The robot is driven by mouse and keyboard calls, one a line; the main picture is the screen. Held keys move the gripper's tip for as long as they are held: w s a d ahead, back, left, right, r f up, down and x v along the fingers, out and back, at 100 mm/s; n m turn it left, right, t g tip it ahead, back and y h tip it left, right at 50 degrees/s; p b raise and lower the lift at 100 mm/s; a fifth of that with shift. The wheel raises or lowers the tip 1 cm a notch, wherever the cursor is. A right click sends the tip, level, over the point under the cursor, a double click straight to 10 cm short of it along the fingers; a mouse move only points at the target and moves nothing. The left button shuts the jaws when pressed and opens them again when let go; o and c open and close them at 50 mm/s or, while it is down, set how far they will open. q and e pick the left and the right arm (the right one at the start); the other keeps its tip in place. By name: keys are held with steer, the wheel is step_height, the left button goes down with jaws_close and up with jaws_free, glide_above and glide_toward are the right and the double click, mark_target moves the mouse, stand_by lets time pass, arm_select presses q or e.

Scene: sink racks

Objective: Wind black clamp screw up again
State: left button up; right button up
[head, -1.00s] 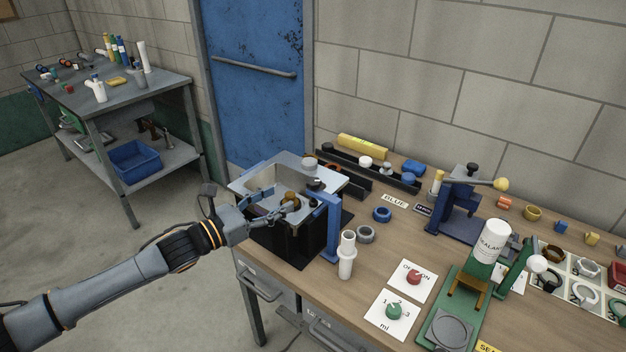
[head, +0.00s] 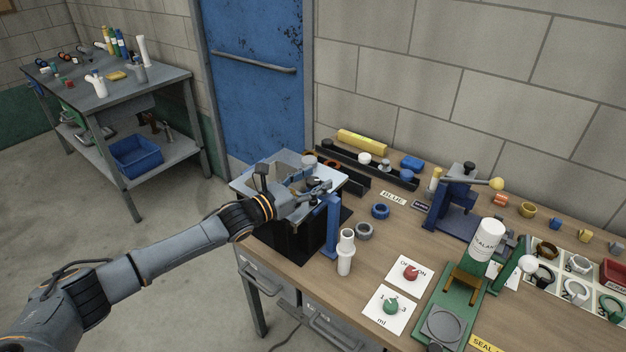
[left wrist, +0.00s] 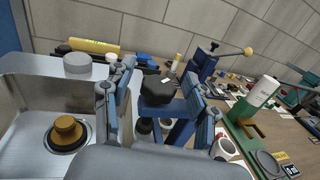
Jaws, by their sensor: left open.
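The black clamp screw has a dark, faceted knob (left wrist: 156,88) in the left wrist view. It sits at the top of the blue clamp (left wrist: 179,132), which also shows in the head view as a blue upright (head: 332,228) at the right edge of the metal sink box. My left gripper (head: 320,188) is over that edge of the box. In the left wrist view the two fingers of my left gripper (left wrist: 159,84) are apart, with the knob between them. I cannot tell whether either finger touches it. In the head view the gripper largely hides the knob. My right gripper is not in view.
A white pipe fitting (head: 345,252) stands beside the clamp. A blue press (head: 455,207) and a green sealant stand (head: 440,308) are further right.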

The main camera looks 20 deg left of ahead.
arm_select(q)
steer(key=c, duration=1.2)
steer(key=shift+d+n+t+y, duration=0.1)
steer(key=shift+n+t+y, duration=0.35)
steer(key=shift+y, duration=0.25)
